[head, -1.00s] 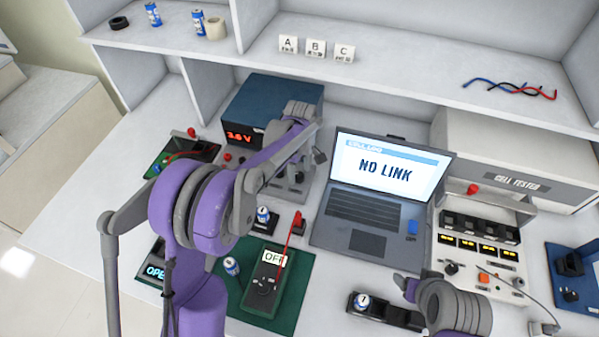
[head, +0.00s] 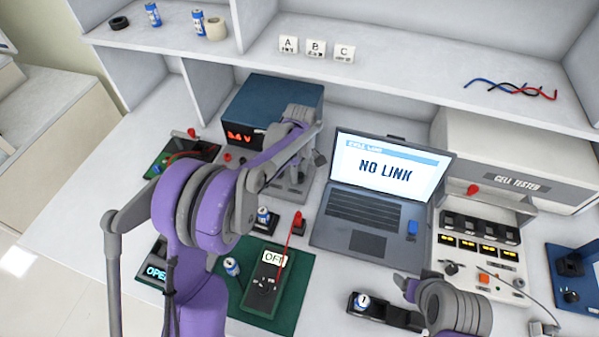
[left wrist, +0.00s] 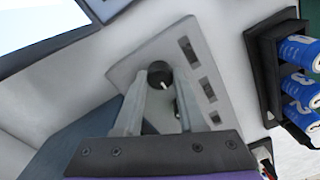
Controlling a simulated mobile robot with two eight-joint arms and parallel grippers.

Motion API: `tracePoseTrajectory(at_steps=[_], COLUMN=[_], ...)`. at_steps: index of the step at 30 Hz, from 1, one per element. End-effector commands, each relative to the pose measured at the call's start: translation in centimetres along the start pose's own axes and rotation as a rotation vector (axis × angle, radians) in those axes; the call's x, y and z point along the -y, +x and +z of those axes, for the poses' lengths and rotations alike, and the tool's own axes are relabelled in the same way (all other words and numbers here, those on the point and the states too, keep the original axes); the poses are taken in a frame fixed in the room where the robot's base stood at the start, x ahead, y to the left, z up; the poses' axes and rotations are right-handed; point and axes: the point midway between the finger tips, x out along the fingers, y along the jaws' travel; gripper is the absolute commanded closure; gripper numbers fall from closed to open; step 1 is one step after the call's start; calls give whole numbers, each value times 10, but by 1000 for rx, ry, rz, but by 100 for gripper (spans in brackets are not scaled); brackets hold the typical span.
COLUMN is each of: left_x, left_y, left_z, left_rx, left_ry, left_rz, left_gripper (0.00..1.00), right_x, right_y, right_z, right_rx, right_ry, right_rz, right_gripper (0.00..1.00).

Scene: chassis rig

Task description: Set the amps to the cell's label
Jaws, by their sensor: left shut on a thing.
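A blue power supply (head: 270,100) with red digits stands at the back left; its digits are blurred and I cannot read them. In front of it is a grey control panel (head: 290,190), partly hidden by my left arm. In the left wrist view the panel (left wrist: 210,65) carries a black knob (left wrist: 160,75) with a white mark. My left gripper (left wrist: 165,75) is shut on this knob. A second dark knob (left wrist: 150,127) is partly hidden between the fingers. A blue-and-white cell (head: 263,215) stands in a black holder; its label is too small to read. My right gripper's fingers are not clear.
A laptop (head: 370,205) reading NO LINK stands right of the panel. A meter (head: 266,282) marked OFF lies on a green mat (head: 300,275). In the left wrist view several blue cells (left wrist: 302,88) sit in a black rack (left wrist: 264,60) at right.

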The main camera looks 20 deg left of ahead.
Motion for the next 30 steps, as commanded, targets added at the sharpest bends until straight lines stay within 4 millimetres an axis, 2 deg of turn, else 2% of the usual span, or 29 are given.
tracePoseTrajectory(at_steps=[11,30], left_x=[0,0], left_y=[1,1], left_z=[0,0], left_rx=[-2,-12], left_ry=[137,724], left_rz=[0,-1], left_gripper=[100,100], right_x=[0,0], right_y=[6,25], right_z=[6,20], right_rx=[4,13], right_ry=[0,0], right_rz=[0,0], right_gripper=[31,31])
